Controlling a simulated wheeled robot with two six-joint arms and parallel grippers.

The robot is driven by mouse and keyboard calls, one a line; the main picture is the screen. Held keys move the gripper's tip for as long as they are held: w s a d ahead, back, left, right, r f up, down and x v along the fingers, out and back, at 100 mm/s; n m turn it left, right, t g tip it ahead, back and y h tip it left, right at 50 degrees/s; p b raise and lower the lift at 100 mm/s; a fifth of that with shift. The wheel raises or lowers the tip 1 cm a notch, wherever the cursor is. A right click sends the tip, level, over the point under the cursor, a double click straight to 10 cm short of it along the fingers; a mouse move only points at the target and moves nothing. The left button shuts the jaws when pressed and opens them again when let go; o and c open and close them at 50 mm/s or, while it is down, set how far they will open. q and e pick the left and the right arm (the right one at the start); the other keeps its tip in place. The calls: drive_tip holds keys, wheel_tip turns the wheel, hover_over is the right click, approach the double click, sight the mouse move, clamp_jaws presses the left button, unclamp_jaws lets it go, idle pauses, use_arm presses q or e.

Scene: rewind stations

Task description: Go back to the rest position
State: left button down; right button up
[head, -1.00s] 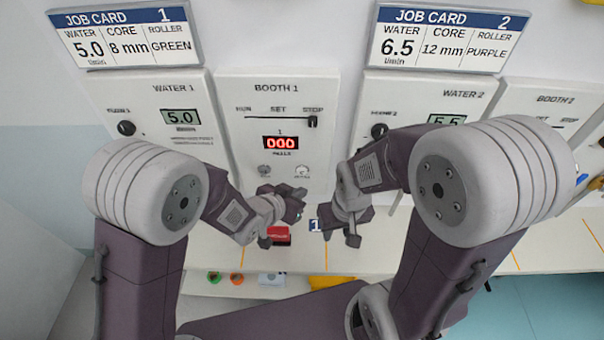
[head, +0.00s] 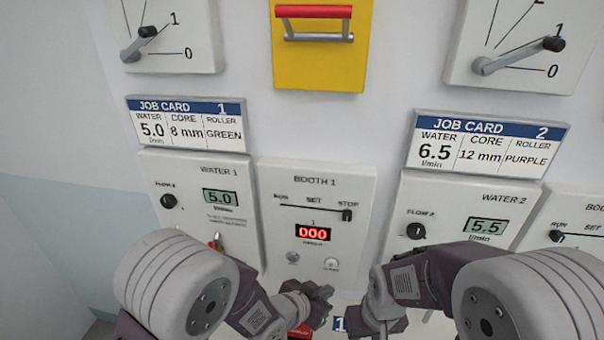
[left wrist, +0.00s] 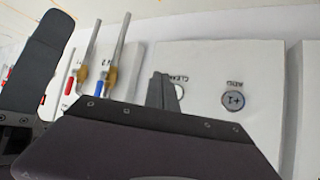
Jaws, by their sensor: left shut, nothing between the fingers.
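My left gripper (head: 320,296) is at the bottom middle of the head view, in front of the lower part of the Booth 1 panel (head: 268,225). It is shut and empty. My right gripper (head: 385,332) is just right of it at the bottom edge. Its fingers are partly cut off, so I cannot tell whether it is open. Both arms are bent inward. The left wrist view shows a panel with CLEAR and ADD buttons (left wrist: 235,101) close to my gripper, and I cannot tell whether they touch.
The Water 1 panel (head: 180,170) reads 5.0 and the Water 2 panel (head: 495,192) reads 5.5. Job card 1 (head: 187,124) and job card 2 (head: 487,145) hang above. A yellow plate (head: 322,70) with a red-topped handle is higher up. Two thin rods (left wrist: 115,50) stand near the left wrist.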

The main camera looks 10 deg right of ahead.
use_arm(q)
drive_tip(key=w+a+r+n+t, duration=0.2)
drive_tip(key=w+a+r, duration=0.2)
drive_tip(key=w+a, duration=0.2)
drive_tip(key=a+n+y, duration=0.5)
drive_tip(key=a+y, duration=0.1)
drive_tip(key=a, duration=1)
drive_tip(key=s+a+f+n+g, duration=0.1)
drive_tip(key=s+a+f+g, duration=0.2)
drive_tip(key=s, duration=0.5)
drive_tip(key=s+a+f+n+g+y, duration=0.1)
drive_tip(key=s+a+f+g, duration=0.2)
drive_tip(key=s, duration=0.6)
drive_tip(key=shift+s+a+g+y+b, duration=0.2)
drive_tip(key=shift+a+g+y+b, duration=0.1)
drive_tip(key=shift+g, duration=0.8)
drive_tip(key=shift+a, duration=0.1)
